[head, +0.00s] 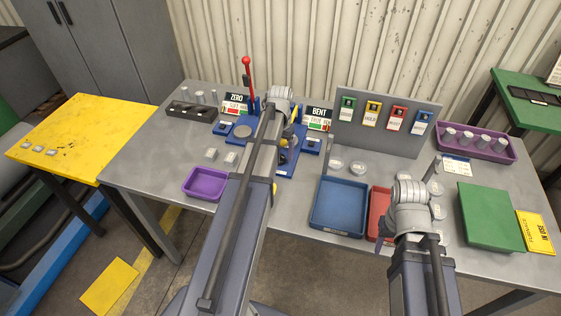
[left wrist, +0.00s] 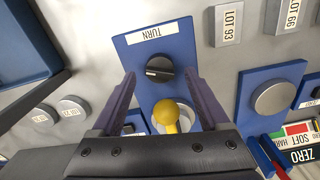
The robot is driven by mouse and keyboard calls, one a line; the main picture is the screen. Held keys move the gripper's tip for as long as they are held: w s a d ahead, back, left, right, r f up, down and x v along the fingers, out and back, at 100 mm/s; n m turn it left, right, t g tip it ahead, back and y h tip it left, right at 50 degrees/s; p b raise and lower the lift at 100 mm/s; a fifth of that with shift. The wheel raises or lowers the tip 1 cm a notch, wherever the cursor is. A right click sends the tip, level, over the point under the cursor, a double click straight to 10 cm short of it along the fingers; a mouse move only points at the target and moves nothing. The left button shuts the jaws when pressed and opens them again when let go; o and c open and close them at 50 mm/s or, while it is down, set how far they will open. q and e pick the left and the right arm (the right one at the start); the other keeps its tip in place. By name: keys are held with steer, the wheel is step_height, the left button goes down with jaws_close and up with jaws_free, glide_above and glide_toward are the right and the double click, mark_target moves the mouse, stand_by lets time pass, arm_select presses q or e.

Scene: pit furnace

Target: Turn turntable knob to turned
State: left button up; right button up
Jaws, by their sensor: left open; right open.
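The turntable knob (left wrist: 159,69) is a round black knob with a pale mark. It sits on a blue plate (left wrist: 138,42) labelled TURN in the left wrist view. My left gripper (left wrist: 160,74) is open, one finger on each side of the knob, with gaps at both sides. I cannot tell how far the fingertips are above the plate. A yellow ball-topped handle (left wrist: 166,112) stands between the fingers, nearer the palm. In the head view my left arm hides most of this area. My right gripper (head: 385,228) is over the red tray, its fingers only partly visible.
A red lever (head: 250,80) stands at the back of the blue fixture (head: 271,168). A purple tray (head: 205,184), blue tray (head: 338,207) and red tray (head: 378,214) lie along the front. A grey board (head: 378,145) with coloured tags stands behind.

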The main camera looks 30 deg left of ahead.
arm_select(q)
step_height(320, 180, down, 2)
steer(key=shift+f+b, duration=0.1)
steer(key=shift+b, duration=0.55)
jaws_close()
